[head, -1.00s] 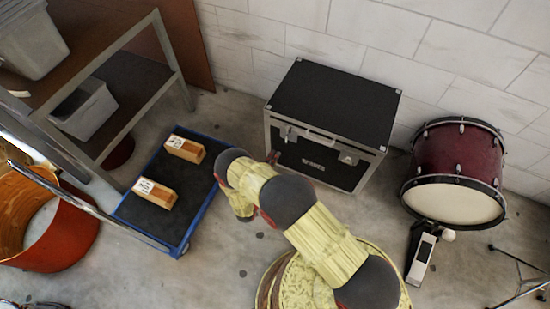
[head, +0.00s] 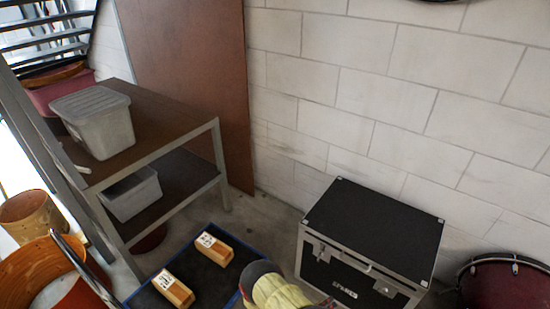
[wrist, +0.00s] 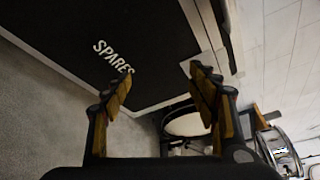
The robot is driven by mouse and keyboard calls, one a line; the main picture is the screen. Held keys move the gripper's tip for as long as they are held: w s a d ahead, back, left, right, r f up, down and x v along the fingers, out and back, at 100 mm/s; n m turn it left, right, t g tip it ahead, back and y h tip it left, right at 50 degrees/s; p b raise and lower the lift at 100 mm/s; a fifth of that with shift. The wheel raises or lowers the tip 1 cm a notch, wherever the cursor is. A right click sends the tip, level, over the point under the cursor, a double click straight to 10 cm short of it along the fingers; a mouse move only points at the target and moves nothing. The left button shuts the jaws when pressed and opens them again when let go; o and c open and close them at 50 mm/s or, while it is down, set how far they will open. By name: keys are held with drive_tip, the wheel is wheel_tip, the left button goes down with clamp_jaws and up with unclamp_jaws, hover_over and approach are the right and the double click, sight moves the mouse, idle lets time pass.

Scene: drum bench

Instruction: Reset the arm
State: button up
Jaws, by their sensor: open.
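My gripper (wrist: 160,88) is open and empty in the wrist view, its two yellow-brown fingers apart. It faces the black flight case marked SPARES (wrist: 70,45), with clear space between the fingers. In the head view a part of my yellow arm shows at the bottom middle, left of the flight case (head: 375,228); the gripper itself cannot be made out there.
A blue-edged dolly (head: 205,268) bears two wooden blocks, one nearer (head: 173,290) and one farther (head: 214,249). A shelf unit (head: 170,120) with grey bins (head: 95,125) stands left. A red drum (head: 505,282) is at lower right. A wall closes the back.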

drive_tip(key=s+a+r+m+g+y+p, duration=0.2)
drive_tip(key=s+r+m+g+y, duration=0.3)
drive_tip(key=r+m, duration=1)
drive_tip(key=s+a+r+m+y+p, duration=0.1)
drive_tip(key=s+r+m+y, duration=0.5)
drive_tip(key=r, duration=1.5)
drive_tip(key=s+a+r+m+g+y+p, duration=0.25)
drive_tip(key=s+r+m, duration=0.55)
drive_tip(key=r+m, duration=0.8)
drive_tip(key=s+d+r+t, duration=0.1)
drive_tip(key=d+r+t, duration=0.1)
drive_tip(key=r, duration=0.5)
drive_tip(key=s+d+r+t+p, duration=0.1)
drive_tip(key=d+r+t, duration=0.1)
drive_tip(key=r, duration=0.6)
drive_tip(key=shift+s+d+p, duration=0.3)
drive_tip(key=shift+s+d, duration=0.1)
drive_tip(key=shift+d, duration=0.05)
